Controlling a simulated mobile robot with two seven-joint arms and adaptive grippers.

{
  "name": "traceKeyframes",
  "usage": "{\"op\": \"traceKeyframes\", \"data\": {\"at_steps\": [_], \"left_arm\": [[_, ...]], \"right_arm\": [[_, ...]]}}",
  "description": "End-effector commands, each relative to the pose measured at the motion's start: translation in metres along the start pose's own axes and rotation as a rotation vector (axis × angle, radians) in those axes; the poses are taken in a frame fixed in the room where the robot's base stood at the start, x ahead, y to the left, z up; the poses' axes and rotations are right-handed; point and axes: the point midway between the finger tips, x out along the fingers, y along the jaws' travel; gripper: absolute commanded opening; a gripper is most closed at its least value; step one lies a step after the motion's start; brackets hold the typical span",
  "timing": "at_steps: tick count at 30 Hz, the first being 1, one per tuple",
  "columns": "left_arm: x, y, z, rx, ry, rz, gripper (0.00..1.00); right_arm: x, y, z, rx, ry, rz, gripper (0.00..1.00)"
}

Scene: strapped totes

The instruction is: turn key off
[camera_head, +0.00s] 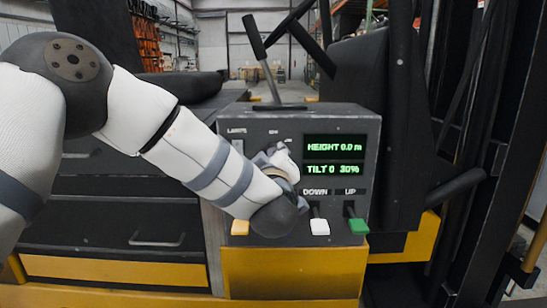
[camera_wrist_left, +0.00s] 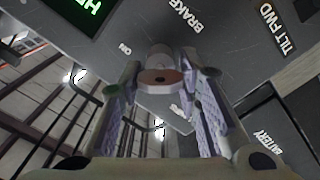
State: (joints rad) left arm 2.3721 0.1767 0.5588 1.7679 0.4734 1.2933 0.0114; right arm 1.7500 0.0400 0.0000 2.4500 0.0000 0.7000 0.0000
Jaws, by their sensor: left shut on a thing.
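The key (camera_wrist_left: 160,78) shows in the left wrist view as a round, pale knob with a reddish-brown end, standing out from the grey control panel (camera_wrist_left: 225,25). An "ON" label is printed near it. My left gripper (camera_wrist_left: 161,92) has a finger on each side of the key and is shut on it. In the head view my left gripper (camera_head: 280,160) is at the panel (camera_head: 238,117), left of the green display, and hides the key and part of the labels. My right gripper is not in view.
The display (camera_head: 335,157) reads height 0.0 m and tilt 0. A black lever (camera_head: 261,55) rises behind the panel. Dark posts stand at the right.

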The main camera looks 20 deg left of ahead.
Motion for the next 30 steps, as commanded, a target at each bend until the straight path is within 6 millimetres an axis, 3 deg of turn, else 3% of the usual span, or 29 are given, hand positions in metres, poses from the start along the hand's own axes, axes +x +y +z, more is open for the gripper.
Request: {"op": "traceKeyframes", "data": {"at_steps": [18, 30], "left_arm": [[-0.0001, -0.0011, 0.0008, -0.561, -0.001, -0.001, 0.03], [-0.0001, -0.0011, 0.0007, -0.780, 0.000, -0.001, 0.03]], "right_arm": [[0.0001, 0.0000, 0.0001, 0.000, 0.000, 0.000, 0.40], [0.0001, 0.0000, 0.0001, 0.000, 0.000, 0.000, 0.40]]}}
